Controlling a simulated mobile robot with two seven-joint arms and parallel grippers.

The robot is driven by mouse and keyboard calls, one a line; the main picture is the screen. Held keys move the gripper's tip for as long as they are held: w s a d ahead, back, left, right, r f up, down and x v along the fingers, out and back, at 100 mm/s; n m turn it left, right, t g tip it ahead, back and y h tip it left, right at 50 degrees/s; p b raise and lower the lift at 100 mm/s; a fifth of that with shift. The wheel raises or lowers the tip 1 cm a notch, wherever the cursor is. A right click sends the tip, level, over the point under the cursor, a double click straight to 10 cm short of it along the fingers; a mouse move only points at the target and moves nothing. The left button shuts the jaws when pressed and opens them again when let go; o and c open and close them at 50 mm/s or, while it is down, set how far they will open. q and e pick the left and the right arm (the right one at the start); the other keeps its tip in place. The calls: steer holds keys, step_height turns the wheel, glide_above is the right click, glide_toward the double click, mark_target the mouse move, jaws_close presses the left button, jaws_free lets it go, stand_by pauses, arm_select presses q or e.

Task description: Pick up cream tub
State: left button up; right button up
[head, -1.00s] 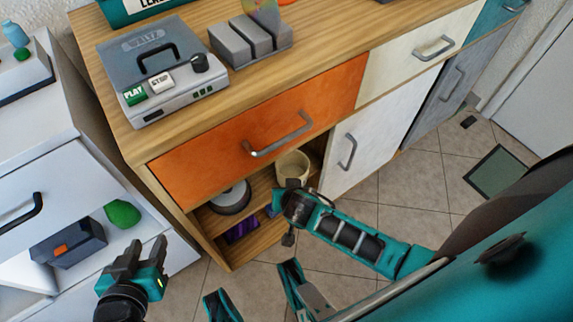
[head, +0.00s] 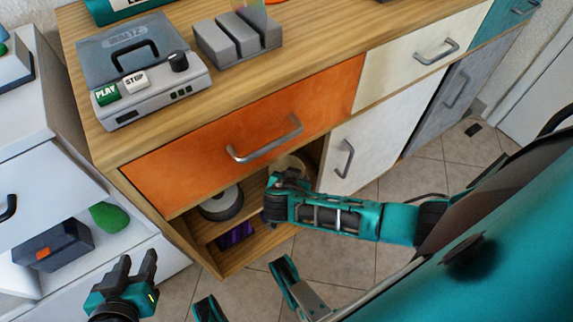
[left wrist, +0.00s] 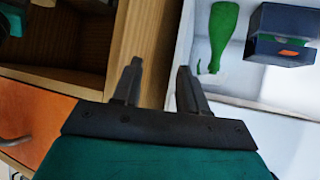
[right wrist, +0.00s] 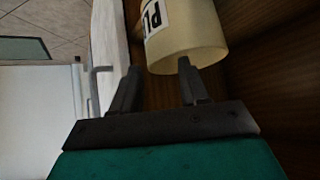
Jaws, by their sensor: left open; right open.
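The cream tub (right wrist: 188,42) stands in the open wooden shelf and carries a white label with dark letters. In the right wrist view it is just ahead of my right gripper (right wrist: 158,82), which is open with its fingertips at the tub's near edge; I cannot tell whether they touch it. In the head view the tub (head: 290,163) is mostly hidden behind my right arm and the cabinet front. My left gripper (head: 139,268) is open and empty in front of the white unit. It also shows in the left wrist view (left wrist: 158,72).
An orange drawer (head: 240,135) is above the open shelf. A grey disc-like roll (head: 222,204) is left of the tub, and a purple item (head: 236,235) lies below. A white door (head: 372,140) is right. The white unit holds a green bottle (left wrist: 223,32) and dark box (left wrist: 280,35).

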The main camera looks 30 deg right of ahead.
steer(key=b+x, duration=0.1)
steer(key=x, duration=0.1)
steer(key=b+x, duration=0.1)
steer(key=x, duration=0.2)
steer(key=shift+s+d+f, duration=0.15)
steer(key=shift+d, duration=0.15)
jaws_close()
stand_by(0.4)
